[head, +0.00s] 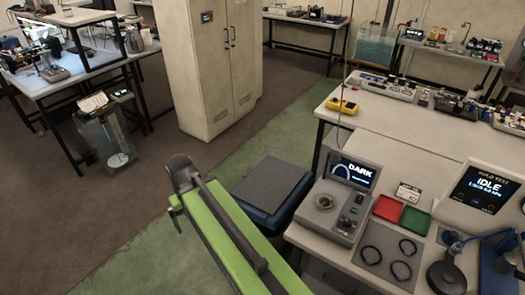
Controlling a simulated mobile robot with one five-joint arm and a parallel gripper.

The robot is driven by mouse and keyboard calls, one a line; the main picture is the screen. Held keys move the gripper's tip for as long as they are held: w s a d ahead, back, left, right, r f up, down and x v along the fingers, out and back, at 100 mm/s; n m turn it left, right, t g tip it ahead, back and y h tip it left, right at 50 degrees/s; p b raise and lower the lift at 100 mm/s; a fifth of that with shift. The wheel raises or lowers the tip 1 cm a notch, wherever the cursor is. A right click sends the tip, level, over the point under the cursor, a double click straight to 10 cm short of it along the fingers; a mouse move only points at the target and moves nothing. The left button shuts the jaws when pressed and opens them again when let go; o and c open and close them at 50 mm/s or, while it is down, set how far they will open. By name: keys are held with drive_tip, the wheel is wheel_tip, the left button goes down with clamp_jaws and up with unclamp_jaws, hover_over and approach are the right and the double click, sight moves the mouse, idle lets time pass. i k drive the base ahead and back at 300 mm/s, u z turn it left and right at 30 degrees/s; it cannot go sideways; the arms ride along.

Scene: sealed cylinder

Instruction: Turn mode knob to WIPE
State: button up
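A grey console (338,212) stands on the right-hand bench, with a screen (353,172) that reads DARK. A round metallic part (325,201) sits on its left side. Small dark controls (351,210) sit to the right of that part. Their labels are too small to read, so I cannot tell which is the mode knob or where it points. My green arm reaches up from the bottom edge, left of the console and apart from it. I cannot make out my gripper's fingers anywhere.
Right of the console are a red tray (388,208), a green tray (415,220), several black rings on a grey mat (378,267) and a tester reading IDLE (483,192). A dark-topped blue bin (272,186) stands left of the bench.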

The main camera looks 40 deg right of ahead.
sight(347, 223)
drive_tip(key=z, duration=1.15)
